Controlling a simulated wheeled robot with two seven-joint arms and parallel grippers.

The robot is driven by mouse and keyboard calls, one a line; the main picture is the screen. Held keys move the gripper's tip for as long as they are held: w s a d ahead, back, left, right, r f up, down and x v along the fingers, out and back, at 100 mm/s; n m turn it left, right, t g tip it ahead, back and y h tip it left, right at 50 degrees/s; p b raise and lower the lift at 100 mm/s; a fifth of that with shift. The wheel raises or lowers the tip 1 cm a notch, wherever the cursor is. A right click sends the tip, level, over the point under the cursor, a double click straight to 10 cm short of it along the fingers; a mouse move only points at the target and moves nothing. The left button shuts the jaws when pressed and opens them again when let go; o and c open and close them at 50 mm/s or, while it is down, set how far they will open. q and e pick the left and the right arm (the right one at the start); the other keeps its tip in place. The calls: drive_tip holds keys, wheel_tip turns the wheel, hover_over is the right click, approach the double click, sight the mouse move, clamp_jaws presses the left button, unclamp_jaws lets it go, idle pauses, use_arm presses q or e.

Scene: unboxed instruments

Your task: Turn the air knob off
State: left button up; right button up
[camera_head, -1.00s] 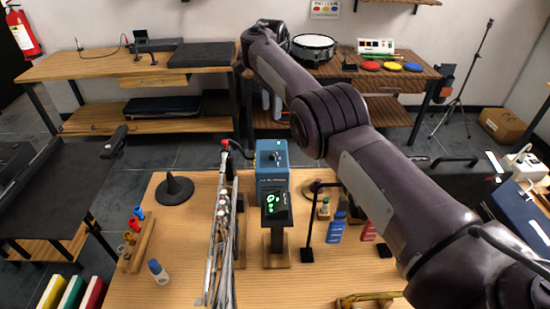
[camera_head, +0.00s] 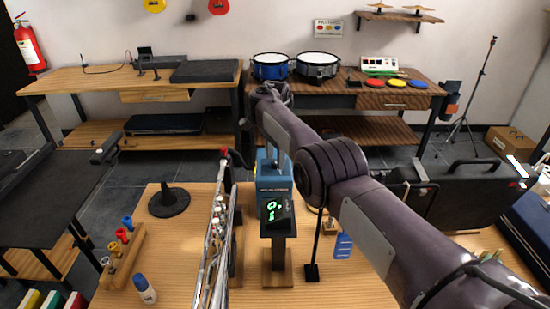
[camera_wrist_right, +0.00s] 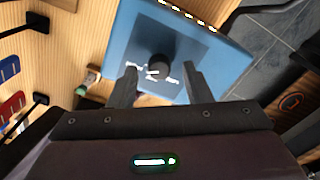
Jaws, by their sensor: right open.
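The blue air compressor box (camera_head: 275,195) stands on the wooden table, partly hidden behind the screen stand and my right arm. In the right wrist view its blue face (camera_wrist_right: 185,25) shows close up, with the round black air knob (camera_wrist_right: 158,66) and white marks beside it. My right gripper (camera_wrist_right: 160,80) is open, with one finger on each side of the knob in the picture; I cannot tell whether they touch it. In the head view my right arm reaches across to the box, and its fingers are not clear. My left gripper is not in view.
A small screen on a stand (camera_head: 278,215) is in front of the box. A silver wind instrument (camera_head: 216,235) stands left of it. A black case (camera_head: 455,190) is at right.

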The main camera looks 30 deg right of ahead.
drive_tip(key=shift+f, duration=0.45)
clamp_jaws()
drive_tip(key=shift+r+n+p, duration=0.2)
drive_tip(key=shift+n+p, duration=0.2)
drive_tip(key=shift+p, duration=0.35)
drive_tip(key=n+p, duration=0.2)
drive_tip(key=p, duration=0.1)
drive_tip(key=shift+r+n+p, duration=0.1)
drive_tip(key=shift+n+p, duration=0.2)
drive_tip(key=shift+n, duration=0.1)
drive_tip(key=n+p, duration=0.2)
drive_tip(key=n, duration=0.1)
drive_tip(key=shift+n, duration=0.3)
drive_tip(key=shift+f+n+p, duration=0.2)
drive_tip(key=shift+n+p, duration=0.45)
drive_tip(key=shift+n, duration=1.65)
